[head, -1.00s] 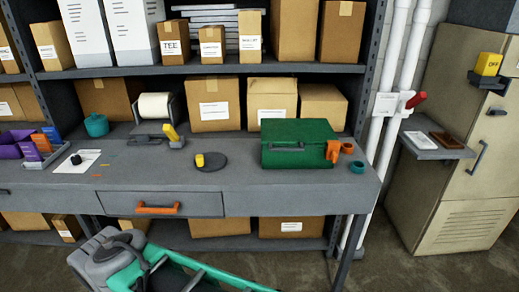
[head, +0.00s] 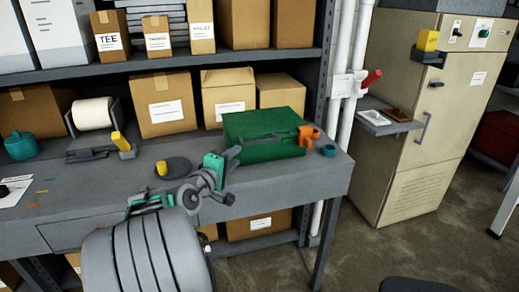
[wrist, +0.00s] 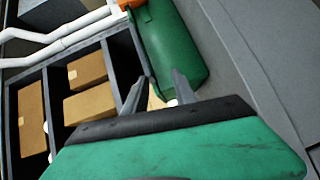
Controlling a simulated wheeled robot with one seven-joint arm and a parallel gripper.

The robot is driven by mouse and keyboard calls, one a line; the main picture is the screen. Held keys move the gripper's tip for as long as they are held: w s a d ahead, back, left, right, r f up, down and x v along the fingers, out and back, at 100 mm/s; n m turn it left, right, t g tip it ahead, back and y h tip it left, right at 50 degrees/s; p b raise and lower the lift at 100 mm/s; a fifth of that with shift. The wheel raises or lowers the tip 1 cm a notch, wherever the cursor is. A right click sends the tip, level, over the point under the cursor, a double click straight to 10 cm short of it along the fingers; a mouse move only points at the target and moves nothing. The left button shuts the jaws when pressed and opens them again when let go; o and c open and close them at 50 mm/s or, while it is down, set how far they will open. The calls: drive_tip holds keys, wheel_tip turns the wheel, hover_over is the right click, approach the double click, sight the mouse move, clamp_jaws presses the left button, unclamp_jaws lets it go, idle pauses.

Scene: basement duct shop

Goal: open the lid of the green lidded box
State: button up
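The green lidded box (head: 265,137) stands on the workbench at the right, its lid shut. An orange clip-like piece (head: 309,133) sits at its right end. My gripper (head: 232,157) is at the box's front left side in the head view, with my arm reaching up from below. In the wrist view the two grey fingers of my gripper (wrist: 160,84) are apart with nothing between them. The green box (wrist: 170,45) lies just beyond the fingertips there; whether they touch it I cannot tell. The grey front handle seen earlier is not clear now.
A teal ring (head: 328,150) lies right of the box on the workbench (head: 285,182). A dark round plate (head: 178,167) with a yellow piece is to the left. Cardboard boxes (head: 228,97) stand behind. White pipes (head: 345,95) and a beige cabinet (head: 425,140) are at the right.

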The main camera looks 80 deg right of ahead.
sight(259, 142)
drive_tip(key=shift+n+g+h, duration=0.3)
drive_tip(key=shift+g+h, duration=0.2)
drive_tip(key=shift+g, duration=0.3)
drive_tip(key=s+d, duration=0.2)
drive_tip(key=d, duration=0.1)
drive_tip(key=s+d+r, duration=0.1)
drive_tip(key=s+d, duration=0.1)
drive_tip(key=d, duration=0.1)
drive_tip(key=s+d+p, duration=0.1)
drive_tip(key=s+d, duration=0.1)
drive_tip(key=d, duration=0.1)
drive_tip(key=shift+r, duration=0.25)
drive_tip(key=shift+c, duration=0.4)
clamp_jaws()
